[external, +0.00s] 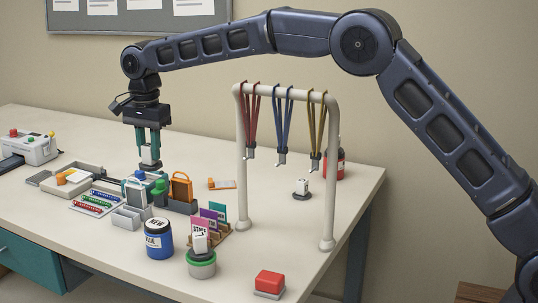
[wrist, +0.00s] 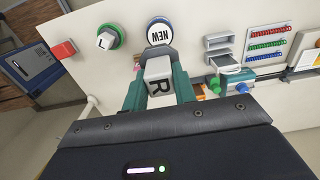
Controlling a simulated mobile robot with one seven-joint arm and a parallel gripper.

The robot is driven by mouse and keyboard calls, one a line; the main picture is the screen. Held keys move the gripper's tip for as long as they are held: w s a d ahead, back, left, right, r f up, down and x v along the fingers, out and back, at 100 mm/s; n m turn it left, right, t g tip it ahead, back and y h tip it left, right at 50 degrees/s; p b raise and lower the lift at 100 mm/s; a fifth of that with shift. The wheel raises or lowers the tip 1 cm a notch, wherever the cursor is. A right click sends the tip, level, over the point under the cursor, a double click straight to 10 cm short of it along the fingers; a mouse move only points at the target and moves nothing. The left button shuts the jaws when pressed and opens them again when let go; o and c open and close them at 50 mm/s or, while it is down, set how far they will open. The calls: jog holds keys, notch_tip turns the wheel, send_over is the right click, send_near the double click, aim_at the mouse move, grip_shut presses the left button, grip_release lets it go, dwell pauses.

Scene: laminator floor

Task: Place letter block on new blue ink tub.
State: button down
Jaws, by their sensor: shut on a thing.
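My gripper (external: 149,150) is shut on a grey-white letter block (wrist: 159,76) marked R. It holds the block raised above the back left of the table, behind the tub. The block also shows between the teal fingers in the external view (external: 147,155). The new blue ink tub (external: 159,244) stands upright near the table's front edge, its white lid reading NEW. In the wrist view the lid (wrist: 160,32) appears just beyond the block, with nothing on it. The tub's side is mostly hidden there.
A green tub (external: 201,270) with another white block (external: 199,240) on it stands to the right. A lanyard frame (external: 240,170) stands right of my gripper.

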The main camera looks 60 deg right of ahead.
notch_tip(320, 180, down, 15)
jog(key=shift+r, duration=0.1)
dwell(0.5)
jog(key=c, duration=1.1)
grip_release()
